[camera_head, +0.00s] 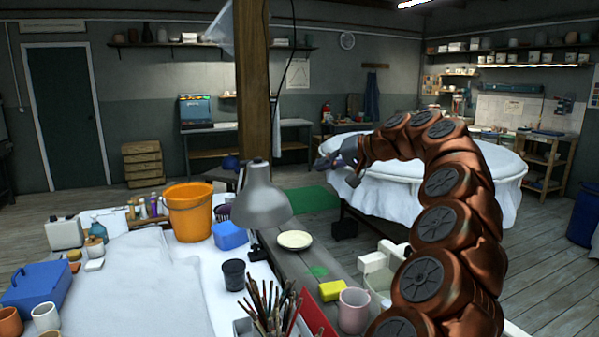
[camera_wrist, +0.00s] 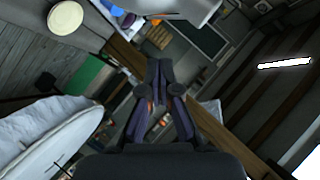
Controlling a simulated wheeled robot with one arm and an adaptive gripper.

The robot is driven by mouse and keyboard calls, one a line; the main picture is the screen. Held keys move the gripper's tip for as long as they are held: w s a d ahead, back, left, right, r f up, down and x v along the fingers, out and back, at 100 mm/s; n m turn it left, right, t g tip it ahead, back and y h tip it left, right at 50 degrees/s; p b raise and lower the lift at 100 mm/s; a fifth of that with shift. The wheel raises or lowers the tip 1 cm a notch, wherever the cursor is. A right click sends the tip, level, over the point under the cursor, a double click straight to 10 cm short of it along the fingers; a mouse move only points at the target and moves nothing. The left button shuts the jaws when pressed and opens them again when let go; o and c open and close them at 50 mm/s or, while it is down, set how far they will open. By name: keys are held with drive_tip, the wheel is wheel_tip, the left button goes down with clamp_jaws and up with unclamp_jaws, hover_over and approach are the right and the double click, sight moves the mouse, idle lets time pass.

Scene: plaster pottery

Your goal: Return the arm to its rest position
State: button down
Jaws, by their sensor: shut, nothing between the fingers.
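My arm rises in a bronze arch at the right of the head view. My gripper (camera_head: 326,163) is at its left end, held in the air in front of the round white-draped table (camera_head: 455,179). In the wrist view my gripper (camera_wrist: 158,65) has its dark fingers together, with nothing between them. The wrist view is tilted and shows the room at a slant.
A cloth-covered table at left holds an orange bucket (camera_head: 188,212), a blue toolbox (camera_head: 38,288) and several cups. A grey desk lamp (camera_head: 262,200) and wooden post (camera_head: 254,90) stand left of my gripper. A pink mug (camera_head: 353,311) and yellow sponge (camera_head: 332,291) are near my arm.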

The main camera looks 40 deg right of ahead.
drive_tip(key=shift+a+r, duration=0.1)
drive_tip(key=s+a+f+n+g+y+p, duration=0.1)
drive_tip(key=s+a+f+n+g, duration=0.15)
drive_tip(key=a, duration=1.15)
drive_tip(key=s+a+f+n+g+y+p, duration=0.1)
drive_tip(key=a+n+g+y, duration=0.15)
drive_tip(key=a, duration=1.15)
drive_tip(key=s+a+f+n+g+h+p, duration=0.2)
drive_tip(key=s+a+f+g, duration=0.2)
drive_tip(key=s+a+f, duration=0.4)
drive_tip(key=s+f+g+h, duration=0.1)
drive_tip(key=s+f, duration=0.3)
drive_tip(key=s, duration=0.4)
drive_tip(key=s+f+g+h+p, duration=0.1)
drive_tip(key=s+f+g+h, duration=0.1)
drive_tip(key=s+f, duration=0.3)
drive_tip(key=s+f+g+h, duration=0.2)
drive_tip(key=s+f, duration=0.2)
drive_tip(key=s, duration=0.8)
drive_tip(key=shift+d+f+n+p, duration=0.25)
drive_tip(key=shift+n+p, duration=0.05)
drive_tip(key=shift+p, duration=0.1)
